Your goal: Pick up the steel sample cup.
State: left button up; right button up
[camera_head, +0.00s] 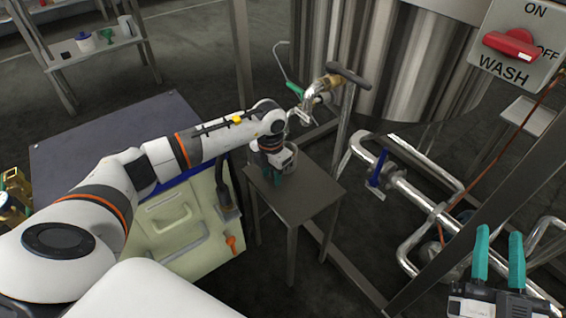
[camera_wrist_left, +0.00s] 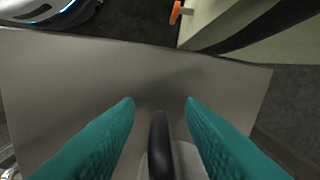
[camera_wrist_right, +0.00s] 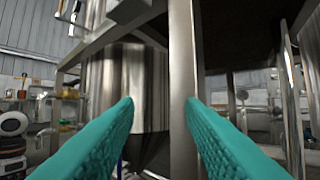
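The steel sample cup (camera_head: 292,155) stands on the small grey table, partly hidden behind my left gripper (camera_head: 273,174). In the left wrist view, a dark upright handle (camera_wrist_left: 160,145) lies between the teal fingers of my left gripper (camera_wrist_left: 160,102), with the pale cup body (camera_wrist_left: 187,158) behind it at the bottom edge. Those fingers are apart, with gaps on both sides of the handle. My right gripper (camera_head: 499,243) is open and empty at the lower right, far from the cup; its parted fingers also show in the right wrist view (camera_wrist_right: 161,102).
The small table (camera_head: 305,205) is otherwise bare. A sampling valve (camera_head: 320,92) and a large steel tank (camera_head: 400,60) stand behind it. Pipes with a blue-handled valve (camera_head: 378,170) run to the right. A pale green cabinet (camera_head: 180,230) with a dark top stands left.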

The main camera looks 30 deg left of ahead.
pick_arm(q)
jog(key=shift+c, duration=0.6)
grip_shut()
jog(key=shift+r, duration=0.15)
